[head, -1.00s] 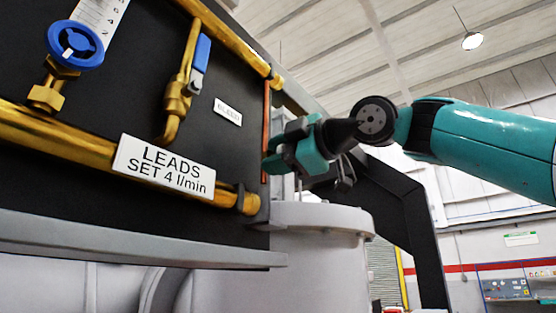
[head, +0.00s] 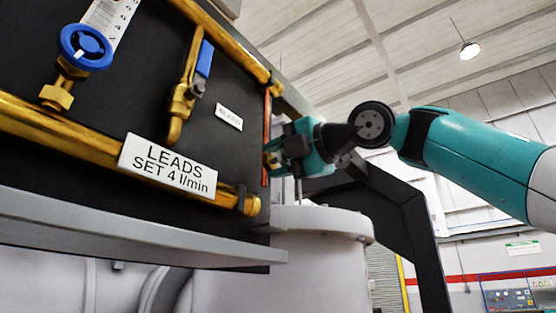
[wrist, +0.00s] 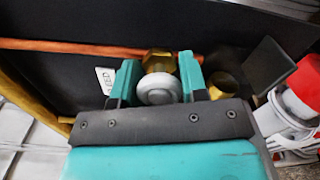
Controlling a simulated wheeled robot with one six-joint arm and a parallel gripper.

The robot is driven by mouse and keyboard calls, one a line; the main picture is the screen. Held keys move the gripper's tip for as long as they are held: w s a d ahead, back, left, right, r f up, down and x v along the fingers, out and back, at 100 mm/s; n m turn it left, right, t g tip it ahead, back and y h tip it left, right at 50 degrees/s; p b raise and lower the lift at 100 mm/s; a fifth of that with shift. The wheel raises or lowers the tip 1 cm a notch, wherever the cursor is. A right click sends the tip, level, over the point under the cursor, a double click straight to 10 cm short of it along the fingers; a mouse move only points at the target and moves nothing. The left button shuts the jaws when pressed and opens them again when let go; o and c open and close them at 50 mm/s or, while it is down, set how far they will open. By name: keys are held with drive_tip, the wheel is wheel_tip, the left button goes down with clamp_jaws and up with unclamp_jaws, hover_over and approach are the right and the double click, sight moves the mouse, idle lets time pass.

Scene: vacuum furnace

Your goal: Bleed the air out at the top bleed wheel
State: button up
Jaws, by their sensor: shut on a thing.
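The bleed wheel (wrist: 158,88) is a small pale grey round knob on a brass hex fitting (wrist: 159,60), seen in the wrist view. My gripper (wrist: 158,78) has one teal finger on each side of the knob and is shut on it. In the head view my gripper (head: 272,152) is at the right edge of the black panel, and it mostly hides the wheel. A white label (head: 229,117) is on the panel to its left; in the wrist view the label (wrist: 106,80) is partly covered and shows "EED".
A copper pipe (wrist: 85,47) runs close by the fitting. On the panel are a blue handwheel (head: 86,47), a blue-lever valve (head: 187,90), brass pipes (head: 60,135) and a "LEADS SET 4 l/min" sign (head: 167,166). A red and white object (wrist: 303,90) is at right in the wrist view.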

idle(0.4)
drive_tip(key=o, duration=0.9)
drive_tip(key=shift+o, duration=0.2)
drive_tip(key=b+v, duration=0.2)
drive_tip(key=v, duration=1.5)
drive_tip(key=shift+s, duration=0.2)
drive_tip(key=shift+d+f, duration=0.1)
drive_tip(key=shift+d, duration=0.05)
